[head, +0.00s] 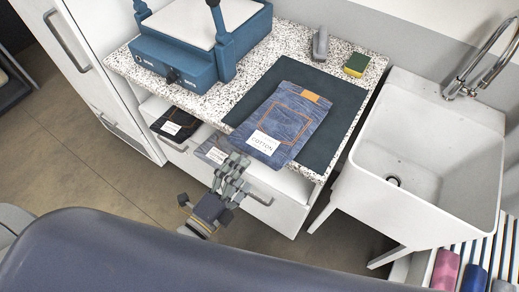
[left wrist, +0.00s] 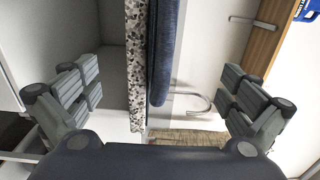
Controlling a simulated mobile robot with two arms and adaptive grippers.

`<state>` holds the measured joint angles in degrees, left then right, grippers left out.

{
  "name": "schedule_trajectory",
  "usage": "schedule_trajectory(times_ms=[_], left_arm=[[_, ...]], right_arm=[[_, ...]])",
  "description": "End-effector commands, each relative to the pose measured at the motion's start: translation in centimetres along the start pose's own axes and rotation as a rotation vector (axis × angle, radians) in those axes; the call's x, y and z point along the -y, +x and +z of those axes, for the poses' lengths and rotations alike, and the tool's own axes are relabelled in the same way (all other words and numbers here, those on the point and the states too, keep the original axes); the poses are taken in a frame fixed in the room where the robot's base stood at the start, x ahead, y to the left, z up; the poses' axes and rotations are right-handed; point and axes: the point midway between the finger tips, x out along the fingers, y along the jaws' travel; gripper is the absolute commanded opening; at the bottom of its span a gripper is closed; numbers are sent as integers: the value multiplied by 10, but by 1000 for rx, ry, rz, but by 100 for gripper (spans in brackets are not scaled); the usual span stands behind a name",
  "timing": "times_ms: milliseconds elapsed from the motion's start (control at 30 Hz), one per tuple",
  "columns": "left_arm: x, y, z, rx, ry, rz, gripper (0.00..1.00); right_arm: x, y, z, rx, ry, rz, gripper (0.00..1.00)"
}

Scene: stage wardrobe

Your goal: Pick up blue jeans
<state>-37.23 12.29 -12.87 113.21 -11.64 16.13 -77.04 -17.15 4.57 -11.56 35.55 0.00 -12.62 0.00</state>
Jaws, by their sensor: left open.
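The folded blue jeans (head: 290,118), with an orange pocket outline, a brown patch and a white "COTTON" label, lie on a dark mat on the counter. Their near end reaches the counter's front edge. My left gripper (head: 234,168) is open just in front of that end. In the left wrist view the jeans (left wrist: 166,50) appear edge-on as a blue strip beside the speckled counter edge (left wrist: 137,60). They lie between the two spread fingers of my left gripper (left wrist: 160,92), apart from both. My right gripper is not in view.
The dark mat (head: 345,95) covers the counter's right part. A blue press (head: 195,60) stands at left; a sponge (head: 356,64) and a grey object (head: 320,45) are behind. A black garment (head: 175,124) and a greyish one (head: 212,150) lie below. A white sink (head: 425,150) is at right.

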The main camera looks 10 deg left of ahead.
Motion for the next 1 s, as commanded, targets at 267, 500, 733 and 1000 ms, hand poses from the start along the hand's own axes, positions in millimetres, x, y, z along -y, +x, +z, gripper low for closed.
schedule_trajectory(times_ms=[267, 500, 733, 1000], left_arm=[[1, 29, 0, 0, 0, 0, 100], [1, 53, 0, 0, 0, -1, 100], [0, 71, 0, 0, 1, -1, 100], [-1, 80, 0, 0, 0, 1, 100]], right_arm=[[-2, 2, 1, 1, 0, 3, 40], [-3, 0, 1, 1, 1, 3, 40], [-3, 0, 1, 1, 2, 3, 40], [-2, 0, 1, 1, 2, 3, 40]])
